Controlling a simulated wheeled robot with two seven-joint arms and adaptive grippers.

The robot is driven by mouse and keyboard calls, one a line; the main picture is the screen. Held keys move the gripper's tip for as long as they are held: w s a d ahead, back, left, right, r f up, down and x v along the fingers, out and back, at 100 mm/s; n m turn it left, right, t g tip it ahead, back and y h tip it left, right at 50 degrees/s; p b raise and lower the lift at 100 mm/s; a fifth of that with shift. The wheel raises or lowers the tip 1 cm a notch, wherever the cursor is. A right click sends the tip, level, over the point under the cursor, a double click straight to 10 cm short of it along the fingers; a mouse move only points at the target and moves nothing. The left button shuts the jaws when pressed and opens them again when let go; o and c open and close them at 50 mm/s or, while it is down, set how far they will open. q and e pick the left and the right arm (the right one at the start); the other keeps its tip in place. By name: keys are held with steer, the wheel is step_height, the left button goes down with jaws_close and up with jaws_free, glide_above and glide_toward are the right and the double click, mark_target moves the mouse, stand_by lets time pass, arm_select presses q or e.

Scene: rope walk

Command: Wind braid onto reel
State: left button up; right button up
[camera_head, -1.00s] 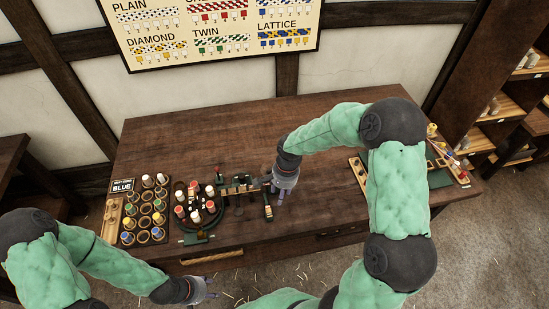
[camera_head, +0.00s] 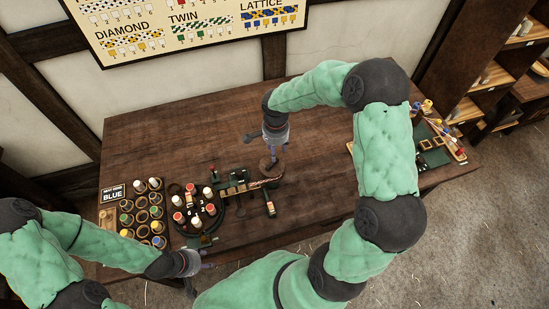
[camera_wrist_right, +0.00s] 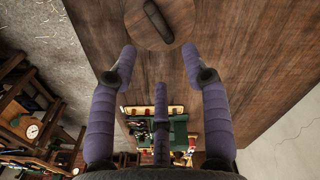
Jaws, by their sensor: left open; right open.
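A round wooden reel (camera_head: 268,168) sits at the right end of the dark green braiding stand (camera_head: 236,178). A short patterned braid (camera_head: 262,183) runs along the stand's bar to just below the reel; how it joins the reel is too small to tell. My right gripper (camera_head: 276,153) is open and empty, above the reel. In the right wrist view its purple fingers are spread, and a wooden disc (camera_wrist_right: 148,32) with a dark elongated knob (camera_wrist_right: 158,21) lies beyond the tips. My left gripper (camera_head: 204,274) is open and empty near the table's front edge.
A rack of bobbins (camera_head: 142,212) stands at the left beside a BLUE sign (camera_head: 112,193). Several bobbins (camera_head: 192,205) stand on the round braider. A tray (camera_head: 436,150) with coloured items lies at the right, partly behind my right arm. The table's back half is clear.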

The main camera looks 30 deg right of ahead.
mark_target(272, 167)
step_height(272, 167, down, 8)
steer(key=shift+w+r, duration=0.15)
steer(key=shift+r, duration=0.1)
jaws_close()
